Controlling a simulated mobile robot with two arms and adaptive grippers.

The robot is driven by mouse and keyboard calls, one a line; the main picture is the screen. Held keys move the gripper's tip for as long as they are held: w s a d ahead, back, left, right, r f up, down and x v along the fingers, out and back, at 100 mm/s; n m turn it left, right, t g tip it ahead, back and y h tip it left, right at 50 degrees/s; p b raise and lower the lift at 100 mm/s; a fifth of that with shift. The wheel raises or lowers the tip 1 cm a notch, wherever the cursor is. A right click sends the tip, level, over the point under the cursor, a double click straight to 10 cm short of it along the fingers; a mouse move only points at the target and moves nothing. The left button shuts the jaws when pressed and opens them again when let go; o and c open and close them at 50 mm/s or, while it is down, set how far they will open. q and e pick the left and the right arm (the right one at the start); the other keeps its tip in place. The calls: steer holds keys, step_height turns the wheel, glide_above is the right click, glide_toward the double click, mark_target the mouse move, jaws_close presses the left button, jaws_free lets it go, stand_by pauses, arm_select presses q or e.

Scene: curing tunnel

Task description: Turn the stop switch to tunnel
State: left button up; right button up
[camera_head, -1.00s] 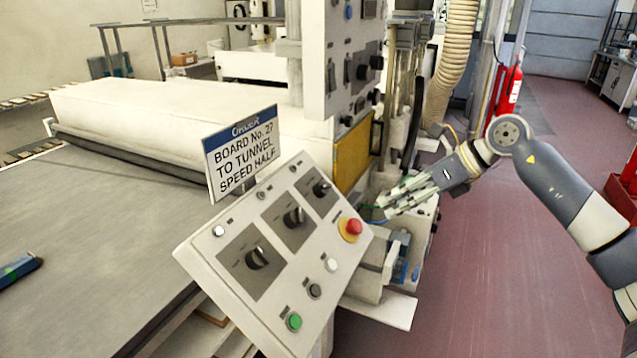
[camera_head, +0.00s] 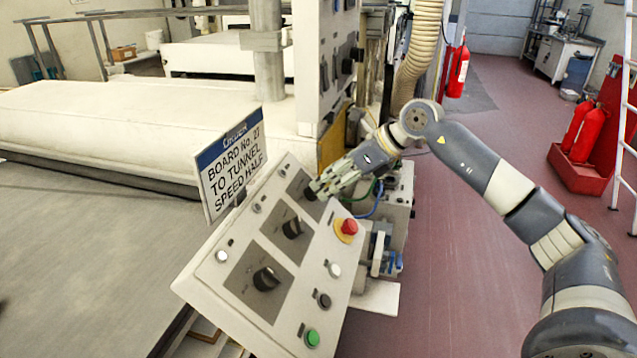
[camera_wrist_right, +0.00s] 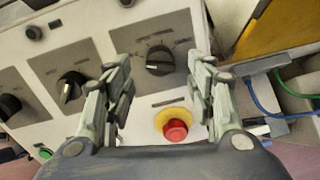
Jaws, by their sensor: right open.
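A slanted white control panel (camera_head: 222,293) carries three black rotary switches in a row: a near one (camera_head: 266,279), a middle one (camera_head: 292,228) and a far one (camera_head: 309,192). Their labels are too small to read. My right gripper (camera_head: 318,190) is open over the far switch. In the right wrist view the far switch (camera_wrist_right: 159,60) lies between and ahead of the two fingers (camera_wrist_right: 162,88), not gripped. The middle switch (camera_wrist_right: 72,87) is left of the fingers there. My left gripper is not in view.
A red emergency button (camera_head: 348,227) on a yellow base sits close to my right gripper. An order sign (camera_head: 231,163) reads "Board No. 27 to tunnel, speed half". A green button (camera_head: 312,338) is at the panel's near end.

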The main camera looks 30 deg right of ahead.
steer(key=x, duration=0.4)
steer(key=shift+a+r+p, duration=0.1)
steer(key=shift+p, duration=0.3)
steer(key=shift+w, duration=0.1)
steer(key=c, duration=1.1)
steer(key=shift+o, duration=0.2)
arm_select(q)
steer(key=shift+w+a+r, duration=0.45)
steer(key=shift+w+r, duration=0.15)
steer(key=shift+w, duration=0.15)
